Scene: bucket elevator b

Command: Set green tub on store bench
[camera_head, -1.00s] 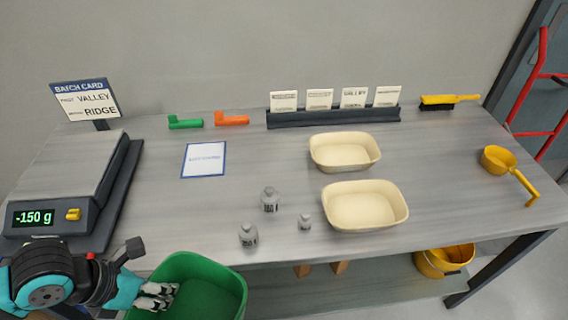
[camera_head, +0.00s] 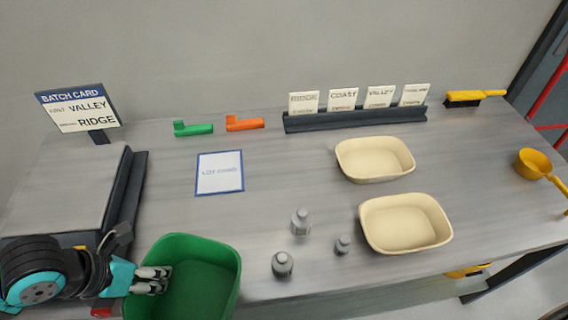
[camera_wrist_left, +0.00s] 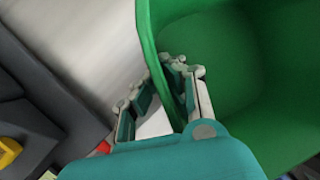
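The green tub (camera_head: 210,262) is at the lower left of the head view, in front of the near edge of the grey bench (camera_head: 300,262). It is upright and looks empty. My left gripper (camera_head: 153,280) is at the tub's left rim, with the fingers on either side of the wall and closed on it. In the left wrist view, the tub (camera_wrist_left: 235,60) fills the upper right, and its wall runs between the fingers of my left gripper (camera_wrist_left: 160,85). My right gripper is not in view. No label shows whether this bench is the store bench.
A scale (camera_head: 65,200) and batch card (camera_head: 82,108) stand at left. Several grey weights (camera_head: 301,221) and two cream trays (camera_head: 405,222) occupy the middle and right. A lot card (camera_head: 220,173) lies flat. A yellow scoop (camera_head: 533,163) is at far right.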

